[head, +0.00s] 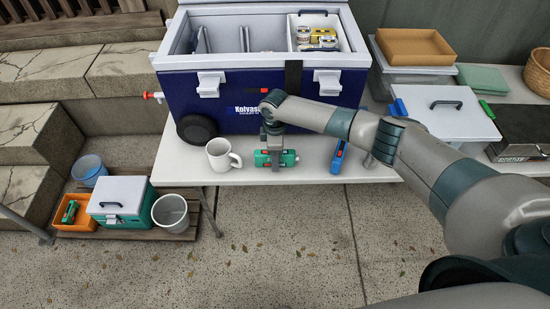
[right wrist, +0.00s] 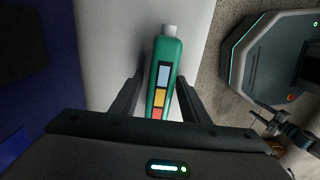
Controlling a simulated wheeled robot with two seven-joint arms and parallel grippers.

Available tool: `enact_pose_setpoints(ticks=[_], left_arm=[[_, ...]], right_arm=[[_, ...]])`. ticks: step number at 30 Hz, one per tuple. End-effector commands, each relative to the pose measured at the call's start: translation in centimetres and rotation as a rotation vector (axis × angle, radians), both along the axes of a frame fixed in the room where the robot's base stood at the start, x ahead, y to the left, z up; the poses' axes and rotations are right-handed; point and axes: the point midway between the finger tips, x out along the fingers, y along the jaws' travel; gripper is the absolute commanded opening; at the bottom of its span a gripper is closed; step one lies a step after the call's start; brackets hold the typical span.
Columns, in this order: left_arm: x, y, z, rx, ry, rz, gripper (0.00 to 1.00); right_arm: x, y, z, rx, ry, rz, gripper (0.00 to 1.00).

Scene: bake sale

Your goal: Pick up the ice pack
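A green flat pack with a white cap and a strip of coloured squares, which looks like the ice pack (head: 288,158), is on the white table near its front edge. It also shows in the right wrist view (right wrist: 165,60). My right gripper (head: 275,150) reaches down over it. In the right wrist view my gripper's fingers (right wrist: 158,95) are apart, one on each side of the pack, with a visible gap on the left side. The pack's lower part is hidden by my gripper body. My left gripper is not in view.
A white mug (head: 220,156) stands close to the left of the pack, and a blue object (head: 340,156) lies to the right. A large blue cooler (head: 230,110) stands open behind. A lidded white box (head: 445,115) is further right. The table's front edge is near.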

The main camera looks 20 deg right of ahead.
Motion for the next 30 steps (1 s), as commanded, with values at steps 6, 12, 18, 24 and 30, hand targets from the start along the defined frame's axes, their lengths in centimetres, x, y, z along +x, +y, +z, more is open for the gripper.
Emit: enact_pose_setpoints(ticks=[6, 12, 18, 24, 30], left_arm=[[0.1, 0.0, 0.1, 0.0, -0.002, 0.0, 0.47], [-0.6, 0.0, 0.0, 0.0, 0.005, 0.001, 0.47], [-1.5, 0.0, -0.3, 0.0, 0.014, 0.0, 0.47], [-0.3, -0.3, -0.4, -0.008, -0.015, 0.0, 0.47], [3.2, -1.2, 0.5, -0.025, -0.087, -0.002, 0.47]], right_arm=[[0.1, 0.0, 0.1, 0.001, -0.001, 0.0, 0.0], [0.1, 0.0, 0.1, 0.001, -0.001, 0.0, 0.0], [0.1, 0.0, 0.7, 0.001, -0.001, -0.001, 0.0], [0.2, 0.0, 2.9, 0.002, -0.004, 0.001, 0.0], [-1.2, -1.4, 5.1, 0.001, -0.001, 0.001, 0.0]])
